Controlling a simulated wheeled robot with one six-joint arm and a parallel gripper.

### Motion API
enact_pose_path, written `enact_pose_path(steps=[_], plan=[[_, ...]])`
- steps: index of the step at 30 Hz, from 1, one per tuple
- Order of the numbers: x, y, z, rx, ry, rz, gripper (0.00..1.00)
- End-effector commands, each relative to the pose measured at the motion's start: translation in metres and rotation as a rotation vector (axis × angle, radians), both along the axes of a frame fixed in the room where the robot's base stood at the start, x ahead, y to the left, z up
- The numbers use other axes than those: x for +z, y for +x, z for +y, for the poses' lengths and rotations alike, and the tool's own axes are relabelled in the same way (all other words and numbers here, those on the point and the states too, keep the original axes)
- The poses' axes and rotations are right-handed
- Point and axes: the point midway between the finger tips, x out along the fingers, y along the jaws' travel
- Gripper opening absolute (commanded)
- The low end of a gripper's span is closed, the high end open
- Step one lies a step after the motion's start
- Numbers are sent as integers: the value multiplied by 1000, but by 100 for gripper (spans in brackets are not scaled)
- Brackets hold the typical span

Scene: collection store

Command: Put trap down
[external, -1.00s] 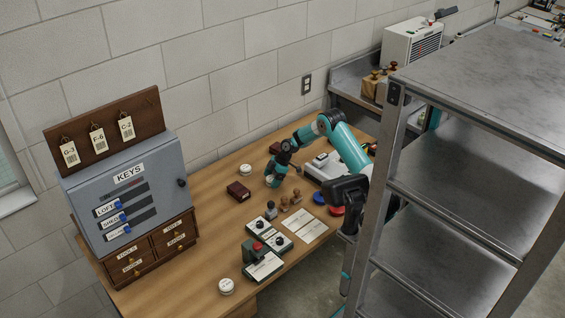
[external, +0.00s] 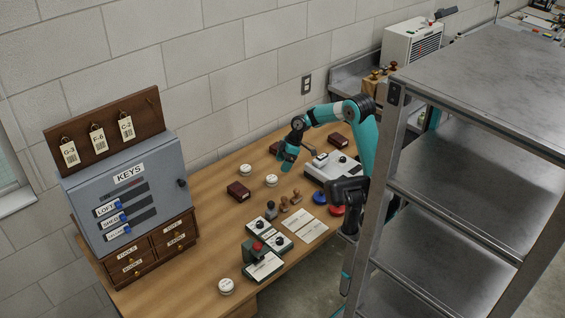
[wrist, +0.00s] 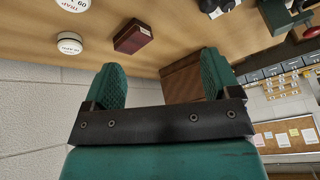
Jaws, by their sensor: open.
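The white round trap (external: 271,181) lies flat on the wooden table. Its printed top is cut by the upper edge of the wrist view (wrist: 73,5), where part of the word TRAP can be read. My gripper (external: 287,166) is raised above the table, just right of and apart from the trap. In the wrist view my gripper (wrist: 161,74) has its two teal fingers spread with nothing between them.
A similar white disc (external: 245,169) and a dark red box (external: 238,190) stand to the trap's left. Stamps (external: 271,209) stand nearer the front. A grey device (external: 332,168) is to the right. The KEYS cabinet (external: 127,200) fills the table's left end.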

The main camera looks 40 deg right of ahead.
Motion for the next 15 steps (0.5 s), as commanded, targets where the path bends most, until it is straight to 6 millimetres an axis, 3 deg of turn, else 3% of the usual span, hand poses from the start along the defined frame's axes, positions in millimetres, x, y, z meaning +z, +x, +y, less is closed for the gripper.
enact_pose_path(steps=[1, 3, 6, 9, 12, 15], plan=[[18, -35, 23, -29, -6, 30, 82], [32, -84, 44, -95, -17, 87, 82], [41, -151, 62, -185, -34, 156, 82], [42, -204, 68, -262, -49, 209, 82], [38, -239, 68, -316, -62, 243, 82], [35, -256, 66, -346, -68, 262, 82]])
